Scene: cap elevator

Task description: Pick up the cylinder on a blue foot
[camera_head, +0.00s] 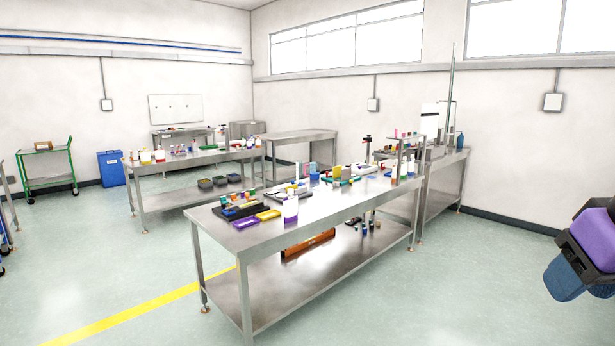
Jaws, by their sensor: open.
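Many small items stand on the near steel table (222,222), too small to tell apart well. I cannot make out for sure a cylinder on a blue foot. A white cylinder with a purple lower part (290,209) stands near the table's front edge. A small blue item (314,172) stands farther back among other pieces, and its shape is unclear. A purple and blue part of what looks like my arm shows at the right edge, well apart from the table. No gripper fingers can be made out.
A purple tray (244,223) and a yellow tray (268,214) lie at the table's near left. A long orange-brown item (308,243) lies on its lower shelf. A second steel table (150,172) with items stands behind left. The floor in front is clear.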

